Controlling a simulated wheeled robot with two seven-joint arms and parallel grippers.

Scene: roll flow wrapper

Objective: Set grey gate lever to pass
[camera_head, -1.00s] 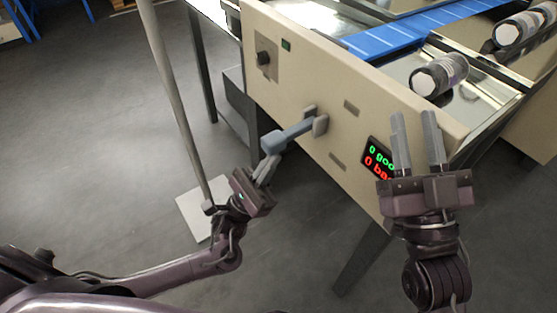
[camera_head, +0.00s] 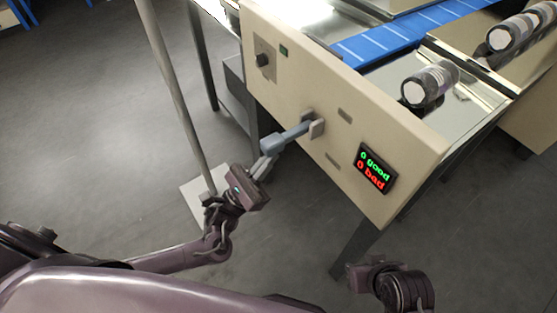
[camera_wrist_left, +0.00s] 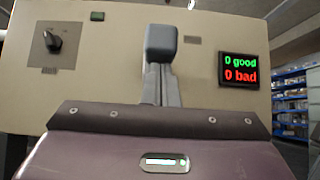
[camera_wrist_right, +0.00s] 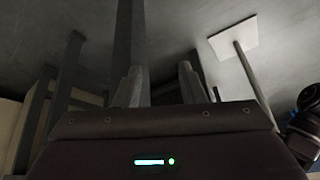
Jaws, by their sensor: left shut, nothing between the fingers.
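The grey gate lever (camera_head: 293,134) sticks out from the beige side panel of the machine, its block-shaped handle end toward my left gripper. My left gripper (camera_head: 263,165) is shut and empty, its fingertips right at the handle end. In the left wrist view the handle block (camera_wrist_left: 161,42) stands just beyond the closed fingers (camera_wrist_left: 160,84); I cannot tell whether they touch it. My right gripper is low at the right of the head view, its fingers not clear there. In the right wrist view its fingers (camera_wrist_right: 160,85) are apart, with nothing held between them.
A display (camera_head: 375,167) on the panel reads 0 good, 0 bad. A dark knob (camera_head: 263,59) is at the panel's left. Rolls (camera_head: 430,84) lie near the blue conveyor (camera_head: 390,38). A grey pole (camera_head: 180,100) stands left of the machine. Open floor lies below.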

